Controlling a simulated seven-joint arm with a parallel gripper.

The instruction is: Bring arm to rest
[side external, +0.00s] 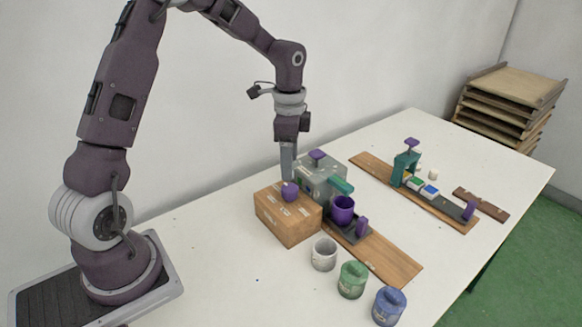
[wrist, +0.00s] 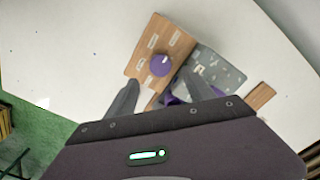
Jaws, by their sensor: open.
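My gripper (side external: 288,160) points down in the side external view, just behind the wooden box (side external: 287,222) and the grey machine (side external: 318,178). In the wrist view my gripper (wrist: 165,97) has its two fingers spread apart, with nothing between them that I can see held. The wooden box (wrist: 152,45) with its purple knob (wrist: 162,64) shows beyond the fingertips, and the grey machine (wrist: 213,70) stands to its right. Part of the machine is hidden behind a finger.
A purple cup (side external: 342,210) stands at the machine on a wooden board (side external: 385,262). White (side external: 324,254), green (side external: 352,280) and blue (side external: 389,306) pots stand in front. A second board with a teal press (side external: 404,168) lies farther back. Stacked trays (side external: 510,95) stand beyond the table. The table's left front is mostly clear.

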